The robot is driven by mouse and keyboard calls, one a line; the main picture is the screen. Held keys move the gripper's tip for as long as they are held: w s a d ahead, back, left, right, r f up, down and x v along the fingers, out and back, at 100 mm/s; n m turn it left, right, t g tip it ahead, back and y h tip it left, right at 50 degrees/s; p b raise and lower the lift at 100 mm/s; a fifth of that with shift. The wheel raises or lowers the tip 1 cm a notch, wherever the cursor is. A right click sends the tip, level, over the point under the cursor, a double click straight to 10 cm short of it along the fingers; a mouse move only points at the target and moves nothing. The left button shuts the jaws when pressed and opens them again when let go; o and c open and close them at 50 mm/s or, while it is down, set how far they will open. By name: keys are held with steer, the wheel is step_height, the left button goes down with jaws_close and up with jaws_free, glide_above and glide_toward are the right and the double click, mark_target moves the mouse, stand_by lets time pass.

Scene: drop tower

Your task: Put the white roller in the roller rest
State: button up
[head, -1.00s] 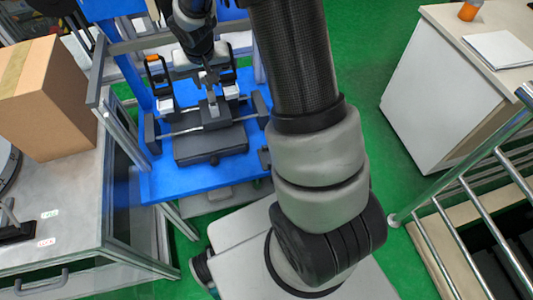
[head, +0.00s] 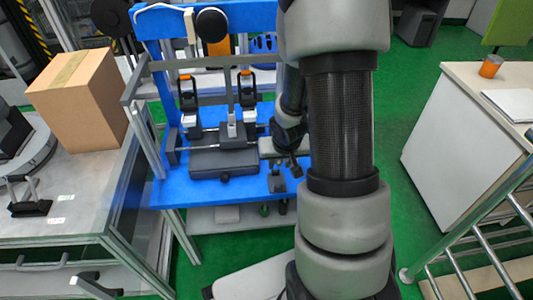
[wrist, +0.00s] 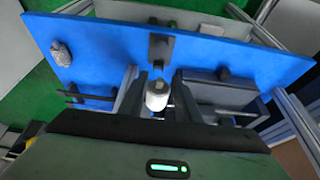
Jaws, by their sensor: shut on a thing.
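The white roller (wrist: 157,96) shows in the wrist view as a short pale cylinder between the two dark fingers of my gripper (wrist: 157,88), which is shut on it. Ahead of it on the blue plate (wrist: 215,55) stands a small dark block (wrist: 160,47), apart from the roller. This looks like the roller rest, but I cannot be sure. In the head view, a similar dark block (head: 277,183) stands at the right of the blue table (head: 225,195). My wrist is just above it there; the arm hides much of the gripper, and the roller cannot be made out.
A dark grey machine block (head: 223,162) with rods and two upright clamps (head: 188,100) stands left of my gripper. A grey upright post (head: 230,95) rises behind the block. A cardboard box (head: 78,100) sits on the left bench. A railing (head: 480,235) is at the right.

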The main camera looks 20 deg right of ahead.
mark_target(278, 186)
steer(key=shift+s+d+f, duration=0.1)
steer(key=shift+s+f, duration=0.05)
steer(key=shift+f+b, duration=4.6)
steer(key=shift+f, duration=0.6)
steer(key=o, duration=1.2)
steer(key=shift+p+v, duration=4.55)
steer(key=shift+v, duration=4.15)
